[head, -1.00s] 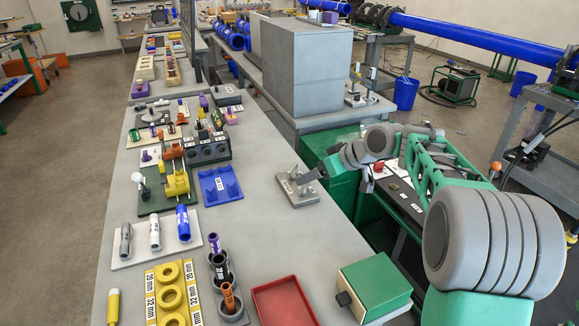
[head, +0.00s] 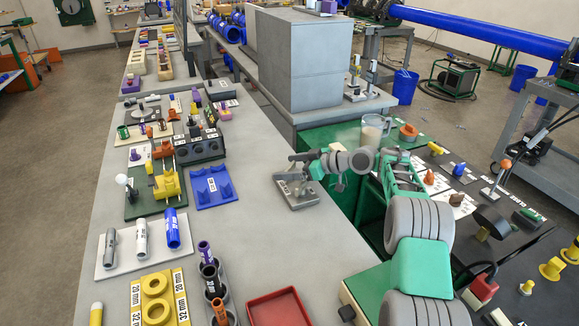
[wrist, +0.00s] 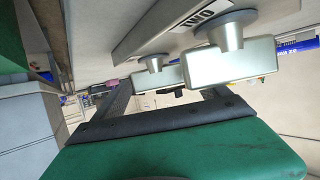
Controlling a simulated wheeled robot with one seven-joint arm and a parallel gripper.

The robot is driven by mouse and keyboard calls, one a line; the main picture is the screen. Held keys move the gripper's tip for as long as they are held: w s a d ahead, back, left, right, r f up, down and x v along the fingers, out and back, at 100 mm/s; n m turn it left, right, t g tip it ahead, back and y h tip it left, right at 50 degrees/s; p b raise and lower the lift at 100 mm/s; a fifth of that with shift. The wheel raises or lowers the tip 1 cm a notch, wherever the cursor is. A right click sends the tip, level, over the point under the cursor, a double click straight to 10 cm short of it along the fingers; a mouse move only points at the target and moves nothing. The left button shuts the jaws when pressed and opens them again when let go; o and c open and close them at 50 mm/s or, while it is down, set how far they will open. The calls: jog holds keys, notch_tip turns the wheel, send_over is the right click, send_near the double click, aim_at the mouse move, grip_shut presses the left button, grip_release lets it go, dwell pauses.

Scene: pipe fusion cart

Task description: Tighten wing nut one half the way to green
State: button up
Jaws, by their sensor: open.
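A small grey plate (head: 291,203) with upright posts stands at the right edge of the long grey bench. My gripper (head: 298,170) is over this plate and hides part of it. In the wrist view, a nearer pale metal wing nut (wrist: 235,64) sits beside a label reading TWO (wrist: 195,17). A farther, similar wing nut (wrist: 155,77) appears between the dark fingers of my gripper (wrist: 165,98). The fingers are apart. I cannot tell whether they touch either nut. I cannot make out a green mark by the nuts.
A blue tray (head: 212,187), a red tray (head: 280,308) and yellow ring holders (head: 157,298) are on the bench. A clear mug (head: 374,132) stands beyond my arm. A large grey box (head: 305,62) stands behind.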

jog(key=shift+d, duration=0.1)
jog(key=c, duration=1.3)
jog(key=shift+c, duration=0.4)
